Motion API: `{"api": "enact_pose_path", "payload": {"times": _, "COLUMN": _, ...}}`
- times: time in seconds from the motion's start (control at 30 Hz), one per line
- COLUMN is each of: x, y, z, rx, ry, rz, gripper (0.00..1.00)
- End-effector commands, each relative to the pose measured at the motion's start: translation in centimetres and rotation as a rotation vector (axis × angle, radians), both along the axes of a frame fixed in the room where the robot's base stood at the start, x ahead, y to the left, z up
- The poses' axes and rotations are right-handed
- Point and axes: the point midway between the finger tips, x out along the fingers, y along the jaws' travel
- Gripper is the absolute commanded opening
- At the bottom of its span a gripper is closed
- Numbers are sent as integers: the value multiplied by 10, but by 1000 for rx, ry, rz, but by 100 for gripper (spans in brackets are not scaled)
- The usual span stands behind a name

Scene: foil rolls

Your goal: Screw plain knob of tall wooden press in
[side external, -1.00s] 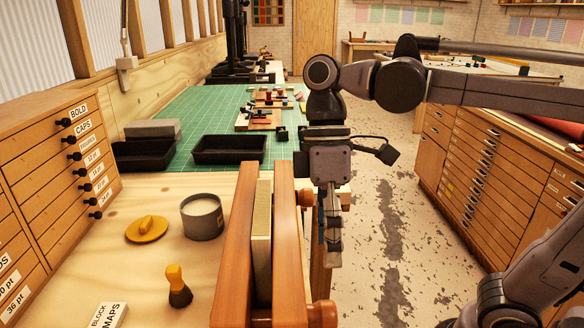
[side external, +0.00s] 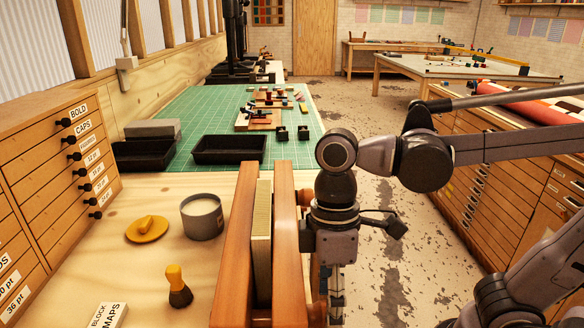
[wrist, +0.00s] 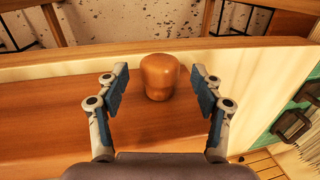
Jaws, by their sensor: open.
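The tall wooden press (side external: 231,265) stands at the near end of the bench, its two upright boards on either side of a pale book block (side external: 262,235). In the wrist view a smooth, plain orange-brown knob (wrist: 159,77) sticks out of the board. My gripper (wrist: 160,84) is open, one finger on each side of the knob, with visible gaps. In the side view my gripper (side external: 334,300) hangs at the press's right face, beside the lower knob (side external: 318,312), which is partly hidden. The upper knob is mostly hidden behind my arm.
A brush (side external: 178,287), a grey tin (side external: 202,216) and a yellow dish (side external: 147,230) stand on the bench left of the press. Black trays (side external: 229,150) lie behind. The floor aisle right of the press is open, with a drawer cabinet (side external: 480,180) beyond.

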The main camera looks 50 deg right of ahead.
Motion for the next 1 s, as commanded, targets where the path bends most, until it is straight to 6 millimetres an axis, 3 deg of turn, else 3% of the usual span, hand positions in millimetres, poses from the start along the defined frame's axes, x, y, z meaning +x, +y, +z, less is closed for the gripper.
{"api": "enact_pose_path", "payload": {"times": 0.2, "x": -2, "y": 2, "z": -14, "rx": 0, "ry": 0, "rz": 1, "gripper": 67}}
{"api": "enact_pose_path", "payload": {"times": 0.53, "x": -2, "y": 2, "z": -16, "rx": 0, "ry": 0, "rz": 0, "gripper": 67}}
{"api": "enact_pose_path", "payload": {"times": 0.7, "x": -2, "y": 2, "z": -16, "rx": 0, "ry": 0, "rz": 0, "gripper": 18}}
{"api": "enact_pose_path", "payload": {"times": 0.73, "x": -2, "y": 2, "z": -16, "rx": 0, "ry": 0, "rz": 0, "gripper": 13}}
{"api": "enact_pose_path", "payload": {"times": 1.0, "x": -1, "y": 1, "z": -16, "rx": 23, "ry": 26, "rz": -5, "gripper": 12}}
